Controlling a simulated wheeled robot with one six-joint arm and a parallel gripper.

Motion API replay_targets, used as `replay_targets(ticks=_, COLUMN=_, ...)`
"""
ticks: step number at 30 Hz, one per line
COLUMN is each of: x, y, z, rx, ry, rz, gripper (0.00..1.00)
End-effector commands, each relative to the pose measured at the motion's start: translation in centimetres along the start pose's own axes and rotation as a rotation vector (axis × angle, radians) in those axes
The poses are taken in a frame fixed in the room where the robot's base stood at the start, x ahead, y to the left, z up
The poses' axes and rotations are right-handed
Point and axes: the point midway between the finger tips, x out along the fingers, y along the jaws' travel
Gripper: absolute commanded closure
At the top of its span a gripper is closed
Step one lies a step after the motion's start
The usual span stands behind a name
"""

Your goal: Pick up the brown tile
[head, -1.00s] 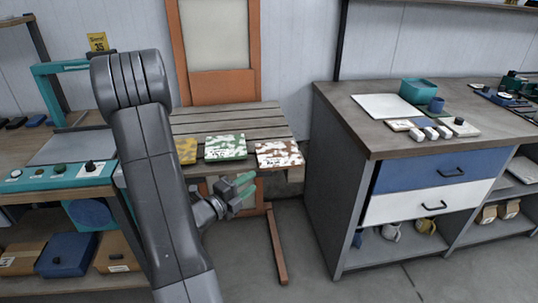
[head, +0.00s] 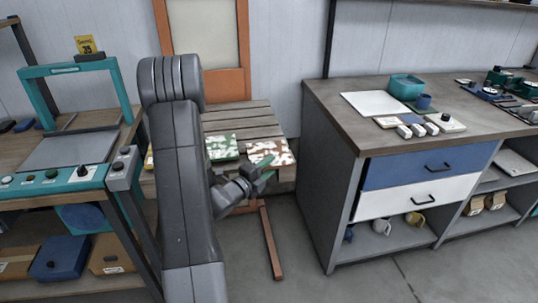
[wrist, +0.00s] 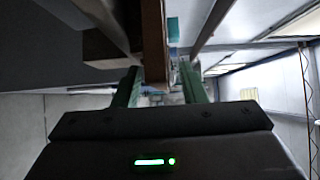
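The brown-and-white camouflage tile (head: 283,152) lies at the right end of a slatted wooden table (head: 243,113) in the head view. My gripper (head: 267,172) is in front of that table end, and one green fingertip overlaps the tile's lower left in the picture. Contact cannot be told. In the wrist view my gripper (wrist: 160,88) shows two green fingers spread apart, with a wooden piece seen beyond and between them. The tile cannot be made out there. Only a sliver of a yellow tile (head: 149,160) shows.
A workbench (head: 327,100) with blue and white drawers stands to the right, bearing a white board, teal bin and small blocks. A teal-framed station (head: 75,67) stands at the left. An orange-framed panel (head: 227,85) is behind the table. Floor is clear between table and workbench.

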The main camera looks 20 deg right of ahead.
Motion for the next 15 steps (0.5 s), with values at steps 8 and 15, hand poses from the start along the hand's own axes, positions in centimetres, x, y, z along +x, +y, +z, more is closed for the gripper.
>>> replay_targets(ticks=8, x=-0.03, y=0.01, z=0.02, rx=0.000, ry=0.000, rz=0.000, gripper=0.83)
replay_targets(ticks=15, x=-0.02, y=-0.10, z=0.04, rx=0.002, ry=0.000, rz=-0.003, gripper=1.00)
